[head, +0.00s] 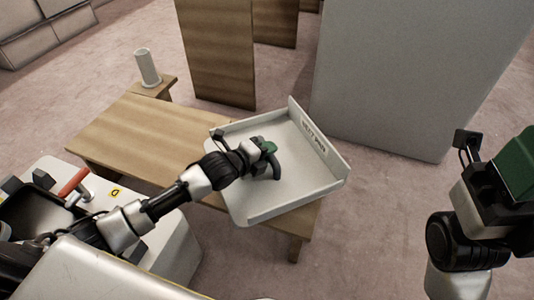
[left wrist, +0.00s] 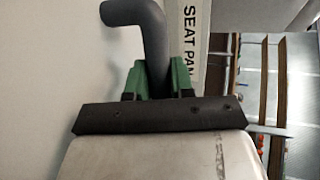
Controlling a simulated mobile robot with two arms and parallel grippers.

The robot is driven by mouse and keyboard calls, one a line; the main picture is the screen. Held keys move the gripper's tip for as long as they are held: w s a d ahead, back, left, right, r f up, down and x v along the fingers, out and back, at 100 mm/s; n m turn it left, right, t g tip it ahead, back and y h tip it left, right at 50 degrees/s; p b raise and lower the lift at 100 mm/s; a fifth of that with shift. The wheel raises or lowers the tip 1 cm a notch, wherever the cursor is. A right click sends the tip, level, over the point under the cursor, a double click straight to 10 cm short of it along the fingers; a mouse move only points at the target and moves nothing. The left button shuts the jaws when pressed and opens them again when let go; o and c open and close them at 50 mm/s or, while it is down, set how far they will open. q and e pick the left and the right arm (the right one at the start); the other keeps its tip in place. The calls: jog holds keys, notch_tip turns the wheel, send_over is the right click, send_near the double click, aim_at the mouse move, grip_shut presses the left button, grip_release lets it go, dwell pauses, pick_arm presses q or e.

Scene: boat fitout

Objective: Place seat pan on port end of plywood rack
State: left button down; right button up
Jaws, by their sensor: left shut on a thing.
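The seat pan (head: 245,205) is a pale tray with raised walls and a "SEAT PAN" label on its right wall. It lies over the right end of a low wooden bench (head: 130,128); I cannot tell if it touches the top. My left gripper (head: 268,158) is shut on the pan's dark curved handle. In the left wrist view, the green fingers (left wrist: 160,80) close around the grey handle (left wrist: 150,35), with the labelled wall (left wrist: 191,45) behind. My right gripper (head: 500,170) is partly seen at the right edge, away from the pan; its jaw opening is unclear.
A white cylinder (head: 148,68) stands on a small wooden ledge at the bench's far left. An upright wooden panel (head: 218,50) and a large grey block (head: 410,75) stand behind. The bench's left part is bare. Open floor (head: 375,225) lies right of the pan.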

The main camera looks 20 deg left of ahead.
pick_arm(q)
jog(key=shift+r, duration=0.15)
jog(key=c, duration=1.4)
grip_release()
jog(key=shift+f, duration=0.25)
jog(key=o, duration=0.4)
jog(key=shift+o, duration=0.2)
jog(key=shift+r, duration=0.1)
